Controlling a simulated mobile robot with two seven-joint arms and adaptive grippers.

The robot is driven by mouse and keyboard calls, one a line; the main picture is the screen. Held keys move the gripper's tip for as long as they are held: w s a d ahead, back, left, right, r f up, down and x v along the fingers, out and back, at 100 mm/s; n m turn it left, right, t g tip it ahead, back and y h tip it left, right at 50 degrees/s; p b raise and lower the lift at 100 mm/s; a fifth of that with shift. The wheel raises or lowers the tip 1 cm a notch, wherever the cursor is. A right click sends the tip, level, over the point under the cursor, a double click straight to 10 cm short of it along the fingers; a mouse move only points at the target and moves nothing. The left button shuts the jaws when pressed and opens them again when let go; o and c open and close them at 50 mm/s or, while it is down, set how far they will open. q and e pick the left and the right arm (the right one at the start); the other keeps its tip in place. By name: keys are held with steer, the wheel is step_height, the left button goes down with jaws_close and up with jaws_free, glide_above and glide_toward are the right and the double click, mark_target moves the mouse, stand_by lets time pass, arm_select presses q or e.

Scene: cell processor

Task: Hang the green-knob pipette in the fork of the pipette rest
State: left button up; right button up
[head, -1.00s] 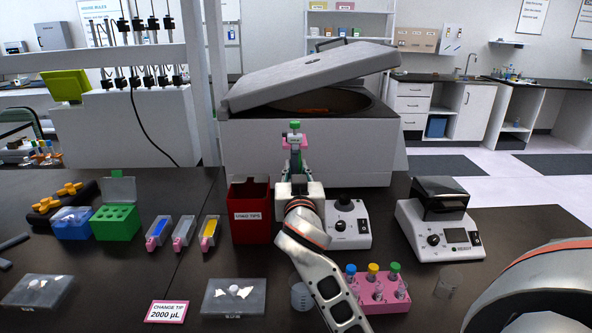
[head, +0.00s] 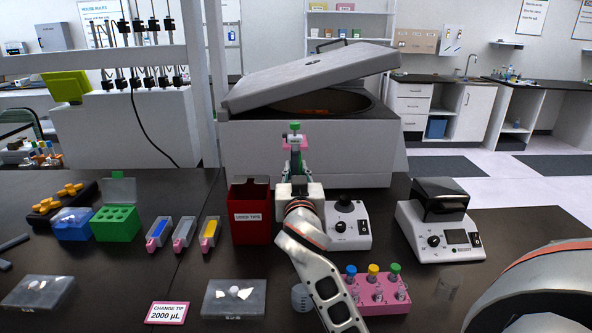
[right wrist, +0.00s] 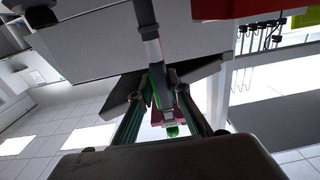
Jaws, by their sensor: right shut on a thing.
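The green-knob pipette (head: 295,141) stands roughly upright in my right gripper (head: 296,166), in front of the large grey machine with the raised lid. Its green knob is on top, above a pink part. In the right wrist view, my right gripper (right wrist: 163,108) is shut on the pipette (right wrist: 151,45), and the green knob (right wrist: 172,131) shows between and beyond the fingers. The gripper and arm hide the pipette's lower part in the head view. I cannot make out the pipette rest or its fork. My left gripper is not in view.
A red used-tips bin (head: 250,212) stands left of my right arm, a small white device (head: 348,228) right of it. A pink tube rack (head: 381,296) and a clear tip box (head: 234,299) are nearer. The grey machine (head: 310,150) stands close behind the pipette.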

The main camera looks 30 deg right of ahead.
steer(key=shift+f, duration=0.15)
steer(key=o, duration=0.7)
steer(key=shift+o, duration=0.2)
steer(key=v, duration=1.2)
